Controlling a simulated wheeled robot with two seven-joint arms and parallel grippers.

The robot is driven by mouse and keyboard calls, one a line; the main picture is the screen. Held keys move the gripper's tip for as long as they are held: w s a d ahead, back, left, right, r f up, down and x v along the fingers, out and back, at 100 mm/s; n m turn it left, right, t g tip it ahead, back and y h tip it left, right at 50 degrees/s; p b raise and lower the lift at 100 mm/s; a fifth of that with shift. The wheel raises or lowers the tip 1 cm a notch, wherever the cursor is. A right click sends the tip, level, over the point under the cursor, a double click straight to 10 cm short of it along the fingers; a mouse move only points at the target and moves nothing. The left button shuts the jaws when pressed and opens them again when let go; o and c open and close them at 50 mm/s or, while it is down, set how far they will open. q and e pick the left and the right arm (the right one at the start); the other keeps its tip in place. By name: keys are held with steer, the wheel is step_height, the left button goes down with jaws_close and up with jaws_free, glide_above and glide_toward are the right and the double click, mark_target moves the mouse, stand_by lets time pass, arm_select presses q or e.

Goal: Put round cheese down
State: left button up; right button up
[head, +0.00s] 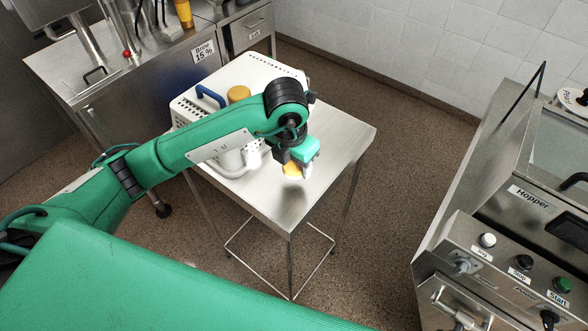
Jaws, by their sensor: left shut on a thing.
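A round yellow cheese (292,170) is in my left gripper (299,168), which is shut on it. The gripper points down over the near right part of the steel table (338,150). I cannot tell whether the cheese touches the table top; a dark shadow or reflection shows on the metal just in front of it. A white perforated basket (262,70) stands on the back left of the table, partly hidden by my left arm. A brown-yellow round thing (238,94) shows in the basket. My right gripper is not in view.
A white jug-like container (232,162) stands on the table, mostly behind my arm. A steel counter labelled "Brine 15 %" (204,50) is at the back left. A steel hopper machine (520,200) stands on the right. The table's right and front parts are bare.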

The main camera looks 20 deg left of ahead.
mark_target(294, 183)
arm_select(q)
step_height(294, 183, down, 4)
steer(key=shift+f+p, duration=0.1)
steer(key=shift+p, duration=0.5)
steer(key=shift+f, duration=0.3)
steer(key=o, duration=1)
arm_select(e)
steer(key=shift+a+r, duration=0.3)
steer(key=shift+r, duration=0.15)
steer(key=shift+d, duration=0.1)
arm_select(q)
steer(key=shift+r, duration=0.15)
